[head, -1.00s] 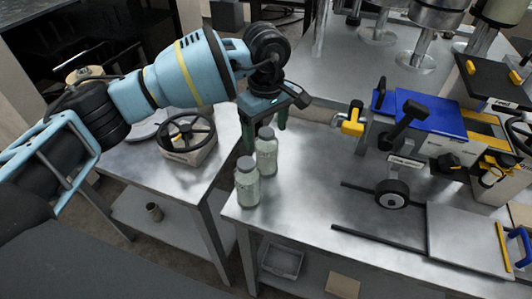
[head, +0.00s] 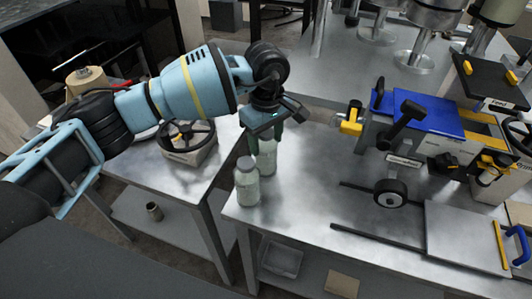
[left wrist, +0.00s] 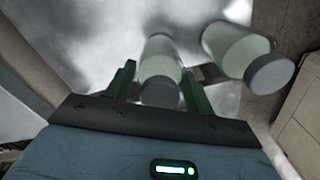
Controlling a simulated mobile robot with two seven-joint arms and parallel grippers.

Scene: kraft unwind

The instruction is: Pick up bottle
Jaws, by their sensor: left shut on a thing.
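Two pale translucent bottles with grey caps stand upright on the metal table near its left corner. My left gripper (head: 265,138) comes down from above, shut on the rear bottle (head: 267,162), with its green fingers on either side near the cap. In the left wrist view, this held bottle (left wrist: 160,62) shows between the two fingers (left wrist: 158,92). The front bottle (head: 247,186) stands close beside it, outside the fingers; it also shows in the left wrist view (left wrist: 232,45). My right gripper is not in view.
A machine with a blue cover (head: 428,113) and a dark handwheel stands on the table to the right. The metal tabletop (head: 308,180) between bottles and machine is clear.

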